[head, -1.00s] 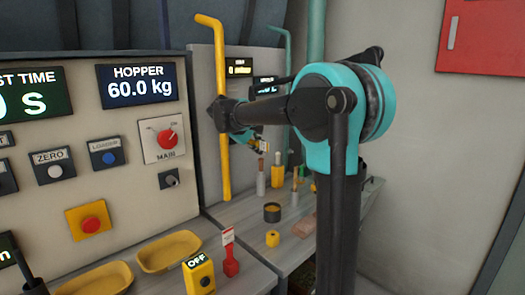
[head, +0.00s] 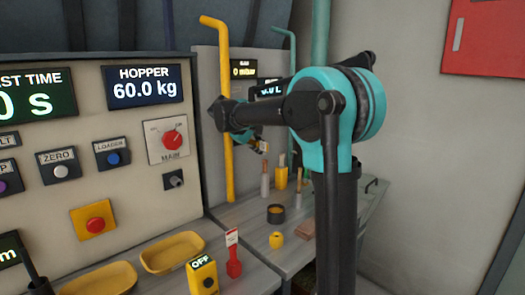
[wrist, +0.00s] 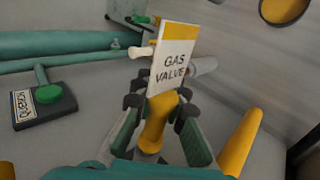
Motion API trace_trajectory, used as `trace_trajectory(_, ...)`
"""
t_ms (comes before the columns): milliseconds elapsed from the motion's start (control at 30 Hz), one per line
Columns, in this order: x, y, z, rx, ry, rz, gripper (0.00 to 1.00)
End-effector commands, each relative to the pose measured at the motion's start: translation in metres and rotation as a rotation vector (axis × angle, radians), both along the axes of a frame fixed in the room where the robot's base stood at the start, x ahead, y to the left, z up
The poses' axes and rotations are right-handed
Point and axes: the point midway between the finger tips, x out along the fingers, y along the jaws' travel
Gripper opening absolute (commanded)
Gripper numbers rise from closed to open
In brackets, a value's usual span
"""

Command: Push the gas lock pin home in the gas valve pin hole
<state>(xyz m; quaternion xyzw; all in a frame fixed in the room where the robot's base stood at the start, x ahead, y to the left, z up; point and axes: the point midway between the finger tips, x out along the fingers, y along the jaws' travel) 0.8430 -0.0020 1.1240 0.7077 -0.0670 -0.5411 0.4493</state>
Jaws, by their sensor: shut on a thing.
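In the wrist view my gripper (wrist: 162,104) is shut on a yellow piece (wrist: 155,128), which I take to be the gas lock pin's body. A yellow-and-white plate reading GAS VALVE (wrist: 174,62) stands just beyond the fingertips; I cannot tell whether it is fixed to the held piece. A pale peg (wrist: 140,51) sticks out left of the plate. The pin hole cannot be made out.
A yellow pipe (head: 227,165) runs upright beside my wrist; a yellow bar also shows in the wrist view (wrist: 240,143). Below are a dark cup (head: 276,214), a yellow cylinder (head: 276,240) and a red tag (head: 233,258).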

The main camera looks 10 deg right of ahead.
Motion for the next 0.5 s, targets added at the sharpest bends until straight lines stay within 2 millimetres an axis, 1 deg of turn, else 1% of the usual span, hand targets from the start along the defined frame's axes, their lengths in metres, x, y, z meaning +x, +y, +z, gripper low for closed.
trace_trajectory(467,0.009,0.0061,0.0,0.0,0.0,0.0,0.0)
trace_trajectory(500,0.0092,0.0061,0.0001,0.0,0.0,0.0,0.13)
